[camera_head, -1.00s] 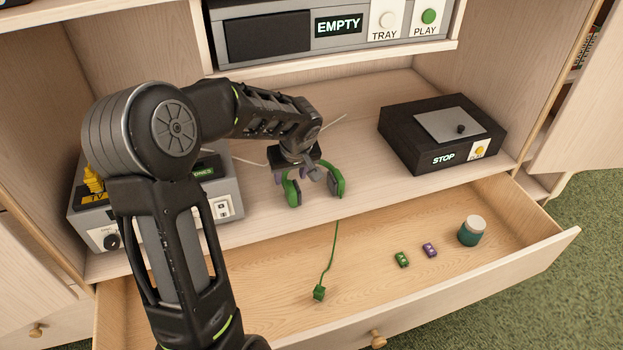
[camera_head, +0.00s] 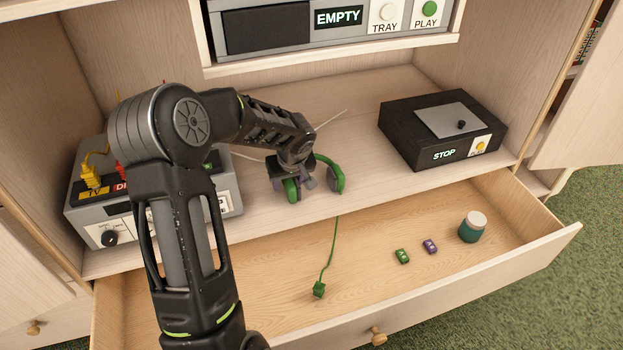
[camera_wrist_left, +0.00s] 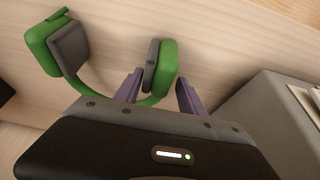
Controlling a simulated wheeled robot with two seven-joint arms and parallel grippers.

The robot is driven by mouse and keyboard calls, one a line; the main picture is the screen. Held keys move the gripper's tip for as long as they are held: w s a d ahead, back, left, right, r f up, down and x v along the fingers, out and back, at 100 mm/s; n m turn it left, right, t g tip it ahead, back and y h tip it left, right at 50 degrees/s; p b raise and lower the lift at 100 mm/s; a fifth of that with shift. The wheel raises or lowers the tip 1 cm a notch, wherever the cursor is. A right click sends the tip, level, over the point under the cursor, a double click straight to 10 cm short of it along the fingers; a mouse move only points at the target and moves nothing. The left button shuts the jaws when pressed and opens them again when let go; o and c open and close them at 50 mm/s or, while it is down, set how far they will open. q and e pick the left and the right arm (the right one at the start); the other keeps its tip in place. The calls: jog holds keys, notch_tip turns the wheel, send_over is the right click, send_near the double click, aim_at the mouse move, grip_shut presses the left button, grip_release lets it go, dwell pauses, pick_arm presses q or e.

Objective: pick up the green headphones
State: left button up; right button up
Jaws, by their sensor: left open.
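The green headphones (camera_head: 337,176) with grey ear pads rest on the wooden shelf above the open drawer. They also show in the left wrist view (camera_wrist_left: 41,50), with both ear cups visible. My left gripper (camera_head: 292,190) is over the left ear cup. In the left wrist view the purple-grey fingers of my left gripper (camera_wrist_left: 158,92) are open, one on each side of the nearer ear cup (camera_wrist_left: 165,68). The other ear cup lies outside the fingers. I cannot tell whether a finger touches the cup. My right gripper is not in view.
A grey switch box (camera_head: 100,232) with yellow and red plugs stands left, behind my arm. A black player (camera_head: 400,150) marked STOP stands right. The open drawer (camera_head: 240,310) holds a green cable (camera_head: 319,289), green and purple blocks (camera_head: 402,256), and a teal jar (camera_head: 472,228).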

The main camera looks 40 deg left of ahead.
pick_arm(q)
jog(key=shift+w+a+f, duration=0.1)
jog(key=shift+f, duration=0.25)
dwell(0.3)
grip_shut()
dwell(0.4)
